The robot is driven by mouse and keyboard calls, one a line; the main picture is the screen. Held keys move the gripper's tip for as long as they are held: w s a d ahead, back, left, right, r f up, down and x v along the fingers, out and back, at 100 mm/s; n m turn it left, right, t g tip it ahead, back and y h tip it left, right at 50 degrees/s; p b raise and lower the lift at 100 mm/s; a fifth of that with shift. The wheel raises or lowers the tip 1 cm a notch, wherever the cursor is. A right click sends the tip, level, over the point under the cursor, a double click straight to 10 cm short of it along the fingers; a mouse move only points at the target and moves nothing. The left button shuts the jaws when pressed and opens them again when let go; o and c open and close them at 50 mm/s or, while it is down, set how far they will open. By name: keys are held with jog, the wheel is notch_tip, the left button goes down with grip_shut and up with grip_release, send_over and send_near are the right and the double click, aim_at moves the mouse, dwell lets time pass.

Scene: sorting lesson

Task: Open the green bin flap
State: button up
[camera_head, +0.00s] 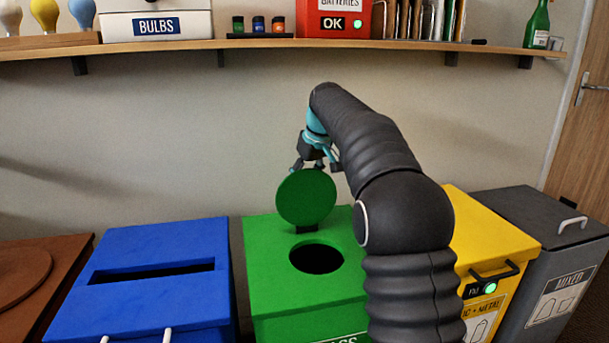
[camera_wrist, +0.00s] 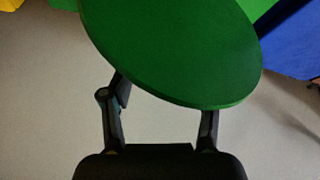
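The green bin (camera_head: 265,285) stands in the middle of the head view with its round, dark hole (camera_head: 317,258) uncovered. Its round green flap (camera_head: 306,198) stands raised on its hinge behind the hole. My gripper (camera_head: 315,164) is at the flap's upper edge, its fingers spread apart. In the wrist view the flap (camera_wrist: 185,45) fills the upper middle, and its edge crosses in front of the fingertips of my gripper (camera_wrist: 165,105). The fingers are wide apart and not closed on the flap. Whether they touch it I cannot tell.
A blue bin (camera_head: 150,250) stands left, a yellow bin (camera_head: 490,235) and a grey bin (camera_head: 545,225) right. A brown bin (camera_head: 60,262) is at far left. Above, a wall shelf (camera_head: 260,43) holds boxes, bulbs and a green bottle (camera_head: 538,25).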

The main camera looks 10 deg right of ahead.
jog(key=shift+a+r, duration=0.2)
jog(key=shift+a, duration=0.05)
jog(key=shift+s+r, duration=0.1)
jog(key=shift+r, duration=0.05)
jog(key=v, duration=1)
jog(key=shift+d+r, duration=0.15)
jog(key=shift+r, duration=0.15)
jog(key=shift+s+d+r, duration=0.1)
jog(key=shift+s+r, duration=0.15)
jog(key=shift+r, duration=0.2)
